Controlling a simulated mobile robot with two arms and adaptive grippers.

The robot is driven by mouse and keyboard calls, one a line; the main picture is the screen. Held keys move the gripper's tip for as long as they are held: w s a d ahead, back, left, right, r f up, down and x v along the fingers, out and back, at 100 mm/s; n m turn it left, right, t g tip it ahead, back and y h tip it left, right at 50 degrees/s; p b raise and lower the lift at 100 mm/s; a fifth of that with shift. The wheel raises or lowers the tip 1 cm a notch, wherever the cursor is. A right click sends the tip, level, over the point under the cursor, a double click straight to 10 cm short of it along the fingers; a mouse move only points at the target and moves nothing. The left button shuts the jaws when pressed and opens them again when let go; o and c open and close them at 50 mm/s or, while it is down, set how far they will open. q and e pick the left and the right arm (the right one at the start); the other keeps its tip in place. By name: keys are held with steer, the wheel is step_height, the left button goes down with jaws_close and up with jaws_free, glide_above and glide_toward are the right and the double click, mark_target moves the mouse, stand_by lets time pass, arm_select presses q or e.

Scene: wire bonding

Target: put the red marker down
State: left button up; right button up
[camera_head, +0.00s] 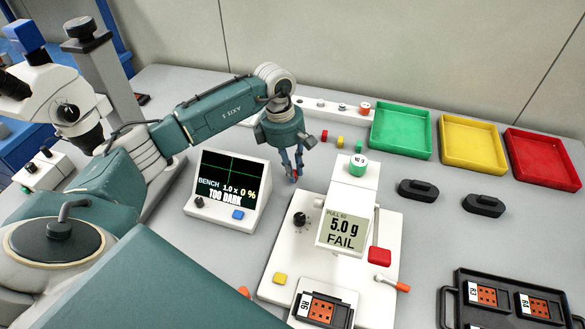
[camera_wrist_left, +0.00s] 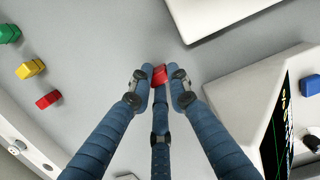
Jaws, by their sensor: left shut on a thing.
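My left gripper (camera_head: 294,170) points down over the bench between the display box and the pull tester. It is shut on a small red marker (camera_wrist_left: 159,74), which shows between the fingertips in the left wrist view. In the head view only a bit of the red marker (camera_head: 294,179) shows at the fingertips. I cannot tell whether it touches the bench. My right gripper is in neither view.
Other red (camera_head: 324,135), yellow (camera_head: 340,141) and green (camera_head: 358,146) markers stand behind the gripper. The display box (camera_head: 228,190) reads "TOO DARK". The pull tester (camera_head: 345,225) reads "5.0 g FAIL". Green (camera_head: 402,112), yellow (camera_head: 473,125) and red (camera_head: 543,137) trays lie right.

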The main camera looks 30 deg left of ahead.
arm_select(q)
steer(key=shift+f, duration=0.15)
steer(key=o, duration=0.8)
